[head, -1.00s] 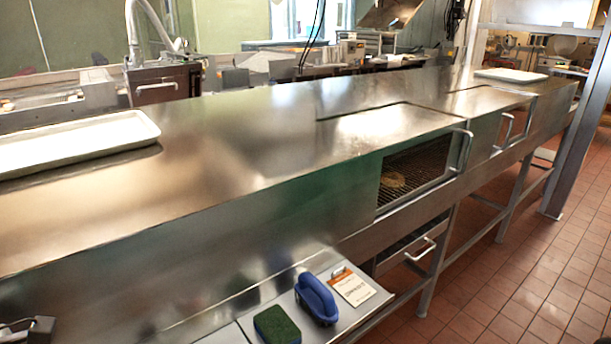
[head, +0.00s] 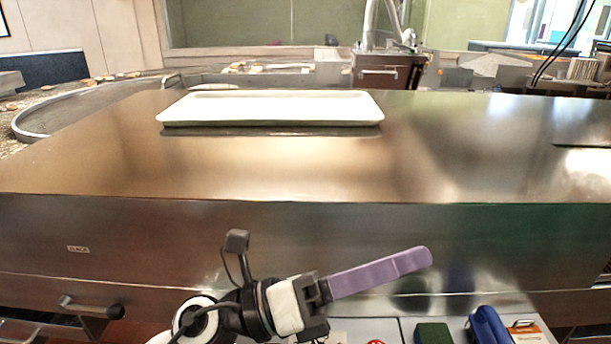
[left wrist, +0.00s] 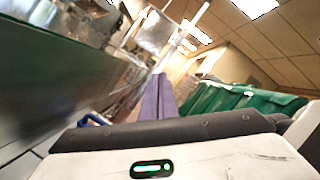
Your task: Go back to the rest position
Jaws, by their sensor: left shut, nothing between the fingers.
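My left gripper (head: 420,259) shows at the bottom middle of the head view, in front of the steel housing. Its long purple fingers lie together, pointing right and slightly up, with nothing between them. In the left wrist view its purple fingers (left wrist: 157,100) also lie together and hold nothing. My left arm comes in from the bottom left edge. My right gripper is not in view.
The long steel housing (head: 300,240) stands close ahead, with a white tray (head: 270,108) on top. A green pad (head: 434,333) and a blue brush (head: 490,328) lie on a low shelf at the lower right. A handle (head: 92,308) juts out lower left.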

